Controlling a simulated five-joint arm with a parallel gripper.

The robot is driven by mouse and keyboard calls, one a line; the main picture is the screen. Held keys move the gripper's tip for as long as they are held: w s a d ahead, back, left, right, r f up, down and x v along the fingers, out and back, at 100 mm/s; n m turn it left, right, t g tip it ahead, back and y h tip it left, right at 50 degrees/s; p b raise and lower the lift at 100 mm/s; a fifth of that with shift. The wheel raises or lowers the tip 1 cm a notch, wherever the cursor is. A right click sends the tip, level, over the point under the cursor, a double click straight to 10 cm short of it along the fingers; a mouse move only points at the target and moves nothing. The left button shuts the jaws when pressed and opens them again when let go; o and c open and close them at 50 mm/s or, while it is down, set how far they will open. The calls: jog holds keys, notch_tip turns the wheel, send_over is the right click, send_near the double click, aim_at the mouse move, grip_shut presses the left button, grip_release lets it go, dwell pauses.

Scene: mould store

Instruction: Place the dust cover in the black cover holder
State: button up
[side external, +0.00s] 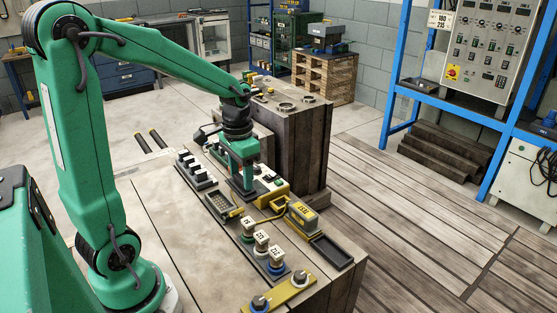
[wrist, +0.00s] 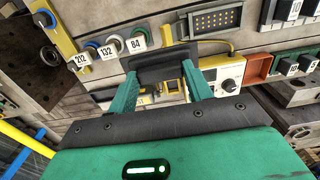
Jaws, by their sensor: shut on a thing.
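My gripper (wrist: 163,82) is shut on the dust cover (wrist: 165,66), a black, flat-topped piece held between its two green fingers. In the side external view my gripper (side external: 244,184) hangs above the bench, beside the yellow and white unit with a dial, and the cover is mostly hidden there. I cannot tell whether the cover touches anything below. A black open tray (side external: 334,252), which looks like the cover holder, lies at the bench's right edge, to the right of my gripper and nearer the camera. It cannot be made out in the wrist view.
A yellow box (side external: 302,216) with a numbered label stands beside the black tray. Several numbered plugs (side external: 262,240) stand in a row in front. A grey-framed panel with contacts (side external: 221,206) lies left of my gripper. The dial unit (wrist: 229,73) is close by.

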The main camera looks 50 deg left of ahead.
jog(key=w+d+f, duration=0.2)
jog(key=w+d, duration=0.4)
jog(key=d, duration=0.4)
jog(key=w+d+f, duration=0.2)
jog(key=w+d, duration=0.4)
jog(key=d, duration=0.4)
jog(key=shift+w+d+f, duration=0.2)
jog(key=shift+w+f, duration=0.15)
jog(key=shift+f, duration=0.25)
jog(key=shift+f, duration=2.5)
jog(key=shift+f, duration=0.8)
jog(key=o, duration=1.1)
jog(key=shift+o, duration=0.3)
